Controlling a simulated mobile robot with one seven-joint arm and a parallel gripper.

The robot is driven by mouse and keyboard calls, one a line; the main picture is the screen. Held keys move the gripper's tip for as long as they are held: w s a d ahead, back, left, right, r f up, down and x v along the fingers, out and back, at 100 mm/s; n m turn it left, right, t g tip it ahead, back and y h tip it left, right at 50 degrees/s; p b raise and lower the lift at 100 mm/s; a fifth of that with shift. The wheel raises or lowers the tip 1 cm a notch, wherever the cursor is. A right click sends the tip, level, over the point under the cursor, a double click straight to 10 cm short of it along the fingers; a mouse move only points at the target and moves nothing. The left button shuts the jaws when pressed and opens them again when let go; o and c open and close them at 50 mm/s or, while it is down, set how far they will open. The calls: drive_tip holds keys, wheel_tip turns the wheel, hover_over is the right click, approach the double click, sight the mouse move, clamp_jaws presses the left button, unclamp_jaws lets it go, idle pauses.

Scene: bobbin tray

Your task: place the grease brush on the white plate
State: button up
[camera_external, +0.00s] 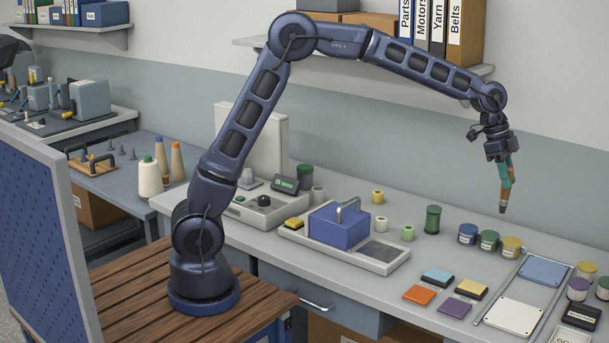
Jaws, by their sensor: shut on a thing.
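My gripper (503,160) is shut on the grease brush (507,186), which hangs roughly upright below it. The brush has a brown-orange body and a dark lower tip; a teal part shows beside it near the fingers, and I cannot tell whether it is brush or finger. The brush is in the air, in the picture above the small jars and left of the blue plate. The white plate (514,316) lies flat in a metal-railed frame at the right front of the bench, below and in front of the gripper. Its visible top looks bare.
A blue plate (544,269) lies behind the white plate in the same frame. Several lidded jars (489,241) stand left of it, more at right. Colored pads (455,306) lie left of the white plate. A tray with a blue block (338,228) stands mid-bench.

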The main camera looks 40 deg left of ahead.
drive_tip(key=s+d+m+g, duration=0.1)
drive_tip(key=s+d+m, duration=0.2)
drive_tip(key=s+d, duration=0.95)
wheel_tip(320, 180, down, 20)
drive_tip(key=shift+s+a, duration=0.15)
drive_tip(key=o, duration=1)
drive_tip(key=shift+f, duration=0.1)
drive_tip(key=v, duration=1.2)
